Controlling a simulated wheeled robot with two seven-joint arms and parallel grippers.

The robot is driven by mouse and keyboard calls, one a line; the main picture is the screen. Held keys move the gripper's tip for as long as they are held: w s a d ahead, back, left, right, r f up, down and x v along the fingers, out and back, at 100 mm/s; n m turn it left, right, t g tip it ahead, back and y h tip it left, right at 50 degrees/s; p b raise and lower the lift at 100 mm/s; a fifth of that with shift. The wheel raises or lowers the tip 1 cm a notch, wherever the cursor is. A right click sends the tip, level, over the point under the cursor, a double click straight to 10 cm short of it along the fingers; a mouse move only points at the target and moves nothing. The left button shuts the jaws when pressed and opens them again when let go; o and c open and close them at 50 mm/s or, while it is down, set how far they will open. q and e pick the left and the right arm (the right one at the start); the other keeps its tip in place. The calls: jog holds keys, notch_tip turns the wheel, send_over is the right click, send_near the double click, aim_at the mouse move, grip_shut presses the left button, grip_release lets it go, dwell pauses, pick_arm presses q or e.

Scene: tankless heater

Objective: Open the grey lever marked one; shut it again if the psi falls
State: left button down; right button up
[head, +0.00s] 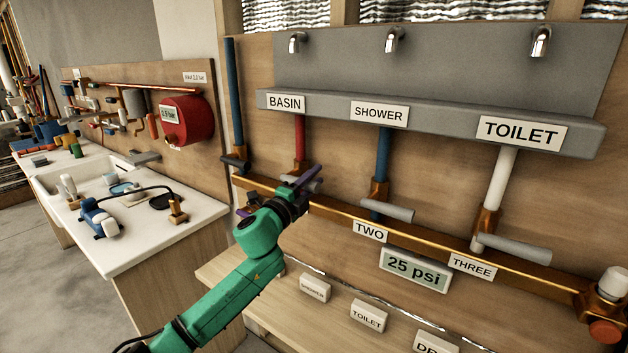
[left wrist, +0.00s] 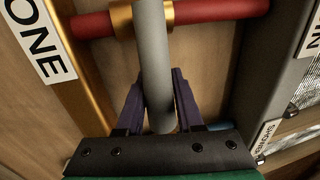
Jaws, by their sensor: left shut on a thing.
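The grey lever marked one (left wrist: 153,60) shows in the left wrist view, with its ONE label (left wrist: 40,42) at upper left. It crosses the red pipe (left wrist: 205,12) at about a right angle, at a brass fitting. My left gripper (left wrist: 158,95) has its dark purple fingers on either side of the lever and is shut on it. In the head view, my left gripper (head: 308,180) is at the foot of the red pipe under BASIN; it hides the ONE label and part of the lever. The gauge (head: 415,270) reads 25 psi. My right gripper is in neither view.
Grey levers two (head: 388,209) and three (head: 515,248) stick out from the brass manifold to the right. Loose name plates, one reading TOILET (head: 368,316), lie on the wooden bench below. A sink counter (head: 150,240) stands at the left.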

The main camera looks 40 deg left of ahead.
pick_arm(q)
jog(key=shift+f, duration=0.15)
jog(key=c, duration=0.5)
grip_release()
jog(key=shift+c, duration=0.2)
jog(key=s+f+b, duration=0.2)
jog(key=s, duration=1.2)
jog(key=shift+s+d+f+b, duration=0.15)
jog(key=shift+f+b, duration=0.2)
jog(key=shift+f, duration=0.05)
